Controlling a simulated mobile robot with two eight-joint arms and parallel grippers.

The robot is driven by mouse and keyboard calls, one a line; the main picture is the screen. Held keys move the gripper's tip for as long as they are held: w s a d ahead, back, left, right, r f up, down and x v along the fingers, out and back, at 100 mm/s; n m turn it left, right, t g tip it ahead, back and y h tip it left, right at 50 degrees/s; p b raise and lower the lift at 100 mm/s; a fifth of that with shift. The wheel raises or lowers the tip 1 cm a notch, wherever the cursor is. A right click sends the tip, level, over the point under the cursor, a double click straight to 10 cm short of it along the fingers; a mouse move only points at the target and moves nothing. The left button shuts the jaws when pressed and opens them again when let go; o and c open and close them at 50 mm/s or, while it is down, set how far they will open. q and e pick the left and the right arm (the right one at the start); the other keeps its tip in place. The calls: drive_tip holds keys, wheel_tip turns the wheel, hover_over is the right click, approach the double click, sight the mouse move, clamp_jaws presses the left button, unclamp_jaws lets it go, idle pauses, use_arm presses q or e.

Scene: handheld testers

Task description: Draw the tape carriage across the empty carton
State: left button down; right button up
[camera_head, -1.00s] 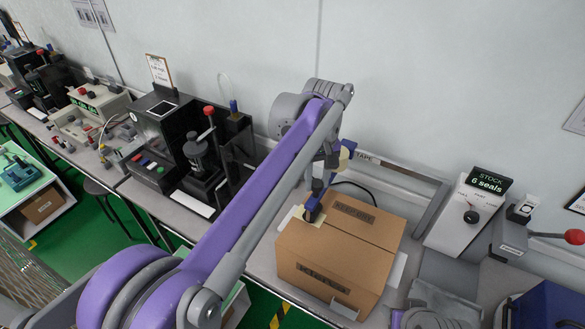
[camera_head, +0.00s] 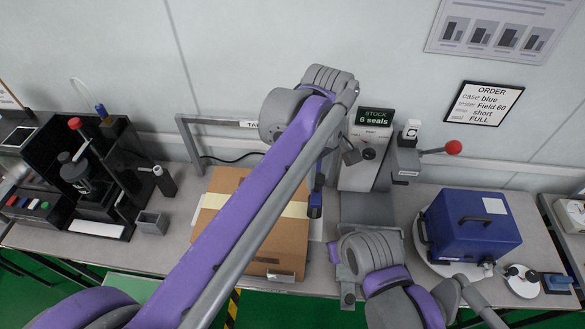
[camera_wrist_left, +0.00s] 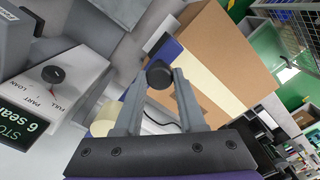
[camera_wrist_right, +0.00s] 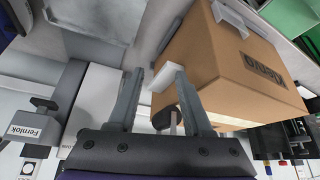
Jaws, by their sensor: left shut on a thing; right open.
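The brown carton (camera_head: 285,245) sits on the bench with its top flaps closed. A cream tape strip (camera_head: 295,210) lies across its top, and it shows in the left wrist view (camera_wrist_left: 213,85). The blue tape carriage (camera_head: 316,204) is at the carton's right edge. My left gripper (camera_wrist_left: 160,82) is shut on its black knob (camera_wrist_left: 160,74); in the head view my arm hides part of this. A cream tape roll (camera_wrist_left: 104,119) shows beside the left fingers. My right gripper (camera_wrist_right: 153,82) is open near the carton's right side, with a white block (camera_wrist_right: 166,82) near its fingertips.
Behind the carton is the grey tape frame (camera_head: 190,140). To the right stand the seal stock unit (camera_head: 365,165), a red-knobbed lever press (camera_head: 453,147) and a blue case (camera_head: 470,235) on a round plate. A black station (camera_head: 95,180) stands left.

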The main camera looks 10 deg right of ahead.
use_arm(q)
drive_tip(key=shift+s+d, duration=0.2)
drive_tip(key=shift+d, duration=0.3)
drive_tip(key=shift+s+d, duration=0.2)
drive_tip(key=shift+d, duration=0.3)
drive_tip(key=c, duration=0.5)
unclamp_jaws()
drive_tip(key=shift+r, duration=0.1)
wheel_tip(320, 180, up, 11)
drive_tip(key=p, duration=0.1)
drive_tip(key=shift+f, duration=0.2)
